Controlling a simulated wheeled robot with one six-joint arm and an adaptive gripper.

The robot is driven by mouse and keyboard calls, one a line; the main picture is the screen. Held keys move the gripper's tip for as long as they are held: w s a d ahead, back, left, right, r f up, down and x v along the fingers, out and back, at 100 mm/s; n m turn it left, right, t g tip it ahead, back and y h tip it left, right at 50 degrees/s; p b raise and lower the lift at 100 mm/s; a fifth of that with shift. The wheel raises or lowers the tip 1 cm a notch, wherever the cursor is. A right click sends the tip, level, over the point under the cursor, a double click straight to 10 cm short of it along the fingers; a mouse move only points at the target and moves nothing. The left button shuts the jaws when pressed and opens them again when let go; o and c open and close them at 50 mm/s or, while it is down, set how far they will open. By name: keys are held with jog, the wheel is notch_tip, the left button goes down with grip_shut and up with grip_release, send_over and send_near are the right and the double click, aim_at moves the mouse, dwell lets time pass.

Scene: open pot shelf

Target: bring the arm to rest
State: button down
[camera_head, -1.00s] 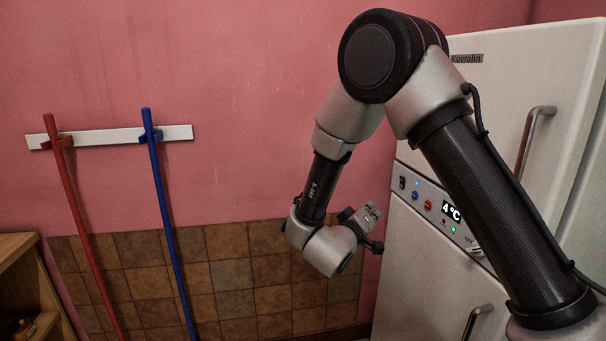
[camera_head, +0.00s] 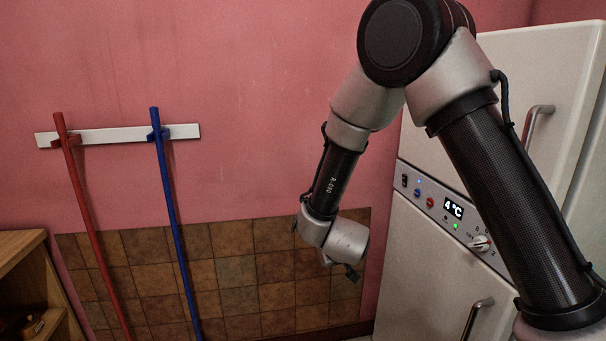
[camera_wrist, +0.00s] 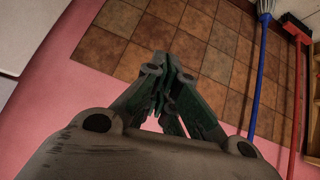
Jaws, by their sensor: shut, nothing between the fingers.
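My arm is bent in the middle of the head view, its elbow high and its forearm hanging down in front of the pink wall. My gripper (camera_wrist: 165,98) shows in the wrist view with its fingers together and nothing between them. In the head view the gripper is mostly hidden behind my wrist; only a small dark part shows below it, in front of the brown tiles.
A white fridge (camera_head: 415,262) with a control panel stands right, close behind my arm. A red pole (camera_head: 88,228) and a blue pole (camera_head: 170,215) lean from a white wall rail (camera_head: 105,136). A wooden shelf (camera_head: 22,246) is at far left. Wall space between is clear.

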jog(key=s+d+r+g+y, duration=0.1)
jog(key=s+d+r+g, duration=0.35)
jog(key=s, duration=0.25)
jog(key=s+d+r+g+y, duration=0.1)
jog(key=s+d+r+g, duration=0.2)
jog(key=s+r, duration=0.35)
jog(key=s+d+r+m+t+h, duration=0.1)
jog(key=s+d+r, duration=0.6)
jog(key=d, duration=0.4)
jog(key=s+d+r+m+t+h, duration=0.1)
jog(key=s+d+r+m+t, duration=0.1)
jog(key=s+d+r, duration=0.5)
jog(key=s+d, duration=0.1)
jog(key=d, duration=0.2)
jog(key=shift+s+d+r+h, duration=0.2)
jog(key=shift+d+r+h, duration=0.05)
jog(key=shift+d+h, duration=0.15)
